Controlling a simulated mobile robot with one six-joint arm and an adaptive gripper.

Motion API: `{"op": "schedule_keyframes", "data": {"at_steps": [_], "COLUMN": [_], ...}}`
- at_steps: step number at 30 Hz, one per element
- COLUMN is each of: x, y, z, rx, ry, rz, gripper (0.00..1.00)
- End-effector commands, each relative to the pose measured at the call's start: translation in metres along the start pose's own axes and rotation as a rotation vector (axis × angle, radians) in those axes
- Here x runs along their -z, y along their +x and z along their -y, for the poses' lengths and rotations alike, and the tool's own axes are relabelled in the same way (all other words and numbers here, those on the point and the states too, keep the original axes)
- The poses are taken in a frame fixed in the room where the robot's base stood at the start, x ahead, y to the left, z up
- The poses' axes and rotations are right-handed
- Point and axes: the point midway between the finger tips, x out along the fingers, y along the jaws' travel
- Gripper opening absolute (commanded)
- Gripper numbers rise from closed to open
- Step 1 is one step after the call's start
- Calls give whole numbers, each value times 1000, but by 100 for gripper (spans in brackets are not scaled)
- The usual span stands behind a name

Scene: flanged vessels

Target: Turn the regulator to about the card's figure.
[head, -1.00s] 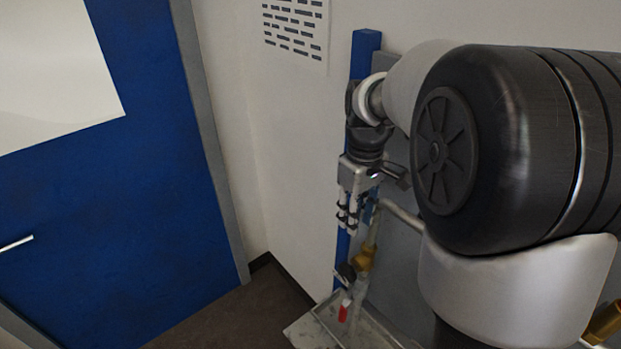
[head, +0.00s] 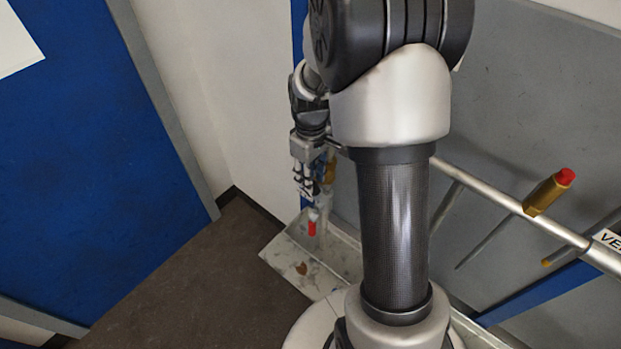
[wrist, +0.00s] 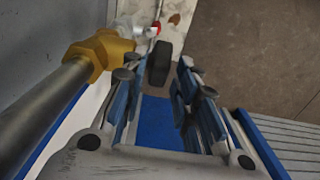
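The brass also shows behind my gripper in the head view (head: 331,172). My gripper (wrist: 158,72) is open. The knob appears in the gap between its fingertips, nearer the left finger, with no clear contact. In the head view my gripper (head: 304,188) points down, and the knob cannot be made out there. No dial reading or card figure is legible.
A red-tipped part (head: 312,228) hangs below my gripper over a stained tray (head: 290,262). A silver pipe (head: 500,200) with a red-capped brass valve (head: 548,192) runs along the grey panel at right. A blue door (head: 75,150) is at left, with open floor before it.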

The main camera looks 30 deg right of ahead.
Motion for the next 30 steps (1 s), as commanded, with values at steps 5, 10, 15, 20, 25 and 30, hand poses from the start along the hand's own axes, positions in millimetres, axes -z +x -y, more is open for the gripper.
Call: {"op": "schedule_keyframes", "data": {"at_steps": [5, 10, 15, 20, 25, 30], "x": [0, 0, 0, 0, 0, 0], "y": [13, 14, 14, 14, 14, 14], "z": [0, 0, 0, 0, 0, 0], "rx": [0, -1, -1, -1, -1, -1], "ry": [0, 0, 0, 0, 0, 0], "rz": [0, -1, -1, -1, -1, -3], "gripper": [28, 28, 24, 14, 2, 0]}}
